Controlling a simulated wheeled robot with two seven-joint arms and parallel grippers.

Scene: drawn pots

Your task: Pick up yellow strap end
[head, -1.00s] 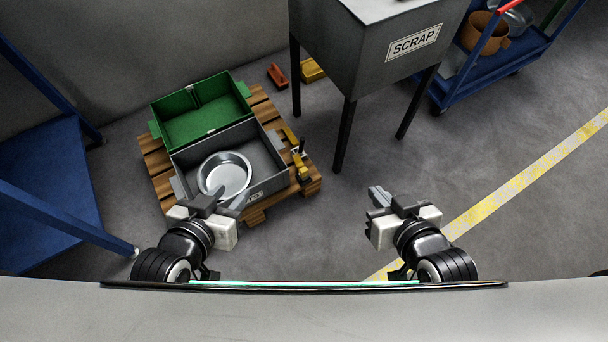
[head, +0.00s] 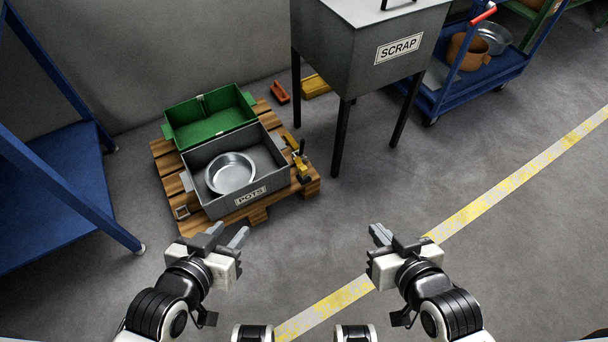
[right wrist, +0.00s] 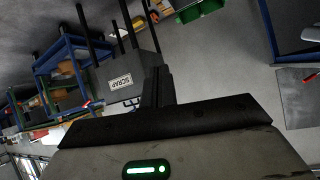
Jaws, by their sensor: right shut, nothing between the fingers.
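The yellow strap (head: 302,171) lies at the right edge of a wooden pallet (head: 257,213), beside the grey box marked POTS (head: 251,197). A yellow piece runs up and left from a small dark part, likely a buckle, too small to read clearly. I cannot tell which piece is the strap's end. My left gripper (head: 228,233) is open and empty, nearer to me than the pallet, with its fingers apart. My right gripper (head: 378,232) is shut and empty, below and right of the strap. Its closed dark fingers also show in the right wrist view (right wrist: 158,86).
A silver pan (head: 230,173) sits in the grey box, with a green crate (head: 210,125) behind it. A scrap bin (head: 350,50) on legs stands right of the pallet. Blue frames flank the scene. The floor in front of the pallet is clear.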

